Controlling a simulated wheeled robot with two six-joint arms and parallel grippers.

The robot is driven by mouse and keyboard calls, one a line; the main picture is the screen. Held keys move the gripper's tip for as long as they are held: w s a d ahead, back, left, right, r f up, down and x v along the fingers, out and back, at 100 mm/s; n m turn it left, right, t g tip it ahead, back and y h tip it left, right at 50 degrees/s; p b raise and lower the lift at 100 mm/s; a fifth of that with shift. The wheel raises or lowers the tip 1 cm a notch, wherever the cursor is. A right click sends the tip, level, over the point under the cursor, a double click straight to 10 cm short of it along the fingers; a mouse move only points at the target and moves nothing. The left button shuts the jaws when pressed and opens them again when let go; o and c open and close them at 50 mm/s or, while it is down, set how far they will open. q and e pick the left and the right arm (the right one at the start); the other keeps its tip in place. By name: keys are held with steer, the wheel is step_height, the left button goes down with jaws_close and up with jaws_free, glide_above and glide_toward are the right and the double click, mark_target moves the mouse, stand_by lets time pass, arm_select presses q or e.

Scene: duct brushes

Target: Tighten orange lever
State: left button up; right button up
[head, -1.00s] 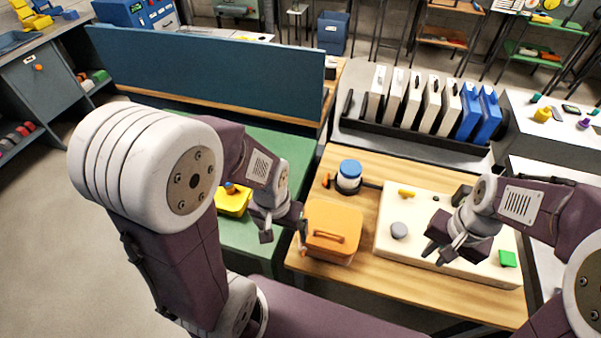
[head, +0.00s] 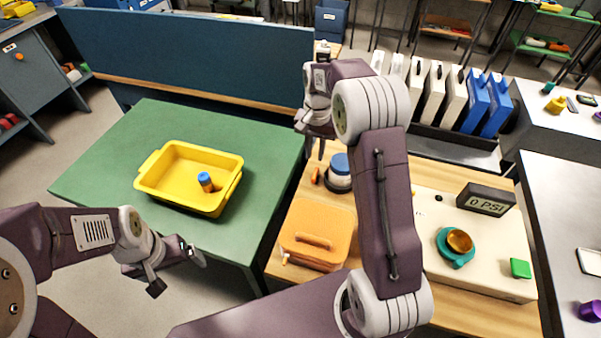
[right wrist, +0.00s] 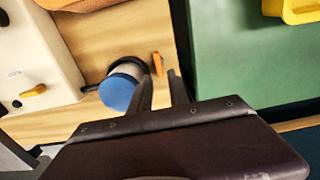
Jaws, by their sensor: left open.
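A small orange lever (head: 315,175) stands at the left of the blue-capped canister (head: 340,172) on the wooden table. The lever also shows in the right wrist view (right wrist: 158,64), just beyond the fingertips and apparently in line with the gap between them. My right gripper (head: 312,140) hangs fingers down above and behind the canister and lever. Its fingers (right wrist: 161,82) are parted with nothing between them; whether they touch the lever I cannot tell. My left gripper (head: 178,272) is open and empty, in front of the green table.
A yellow tray (head: 150,180) on the green table (head: 110,170) holds a blue-and-orange item (head: 205,182). An orange box (head: 318,240) sits in front of the canister. A cream panel (head: 490,285) carries a 0 PSI display (head: 486,200) and a gold-and-teal knob (head: 458,246). A blue partition (head: 190,50) stands behind.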

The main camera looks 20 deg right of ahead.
mark_target(315, 174)
steer(key=shift+s+d+f, duration=0.15)
steer(key=shift+s, duration=0.05)
step_height(315, 174, down, 9)
steer(key=shift+r+b, duration=0.1)
steer(key=shift+b, duration=0.35)
steer(key=shift+c, duration=0.3)
jaws_close()
